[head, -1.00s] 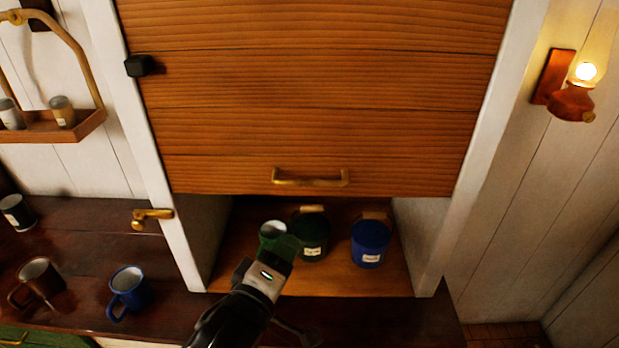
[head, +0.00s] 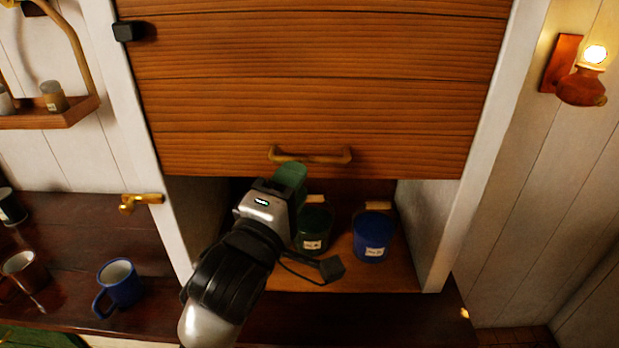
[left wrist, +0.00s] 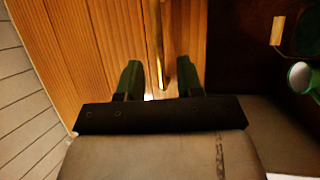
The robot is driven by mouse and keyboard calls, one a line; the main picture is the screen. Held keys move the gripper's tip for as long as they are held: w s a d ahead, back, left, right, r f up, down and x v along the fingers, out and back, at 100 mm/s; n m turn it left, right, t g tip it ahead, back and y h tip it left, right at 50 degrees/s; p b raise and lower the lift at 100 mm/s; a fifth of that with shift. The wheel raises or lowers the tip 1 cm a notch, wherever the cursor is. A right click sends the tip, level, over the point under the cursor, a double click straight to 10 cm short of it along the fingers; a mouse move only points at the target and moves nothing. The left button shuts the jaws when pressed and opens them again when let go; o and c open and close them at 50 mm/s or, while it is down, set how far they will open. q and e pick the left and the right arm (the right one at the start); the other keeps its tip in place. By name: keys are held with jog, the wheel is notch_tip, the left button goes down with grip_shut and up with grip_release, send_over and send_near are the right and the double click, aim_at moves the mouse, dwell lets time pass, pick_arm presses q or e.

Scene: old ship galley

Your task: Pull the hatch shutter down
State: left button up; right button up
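The hatch shutter (head: 320,100) is made of wooden slats and covers the upper part of the white-framed hatch. Its lower part is open. A brass handle (head: 312,156) runs across the shutter near its bottom edge. My left gripper (head: 290,176) is raised just below the handle's left part, with green fingers. In the left wrist view, the two fingers (left wrist: 158,78) are apart, and the brass handle (left wrist: 159,40) lies in line with the gap between them. I cannot tell whether they touch it. The right gripper is out of view.
Inside the hatch stand a dark green canister (head: 313,232) and a blue canister (head: 373,236). A green mug (left wrist: 302,77) shows in the left wrist view. A blue mug (head: 119,285) and brown mug (head: 22,272) stand on the counter.

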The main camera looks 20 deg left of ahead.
aim_at(309, 160)
pick_arm(q)
jog(key=x, duration=0.5)
jog(key=shift+s+r, duration=0.1)
jog(key=shift+r, duration=0.1)
jog(key=shift+w+p, duration=0.3)
jog(key=shift+w, duration=0.2)
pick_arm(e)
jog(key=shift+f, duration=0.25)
pick_arm(q)
grip_shut()
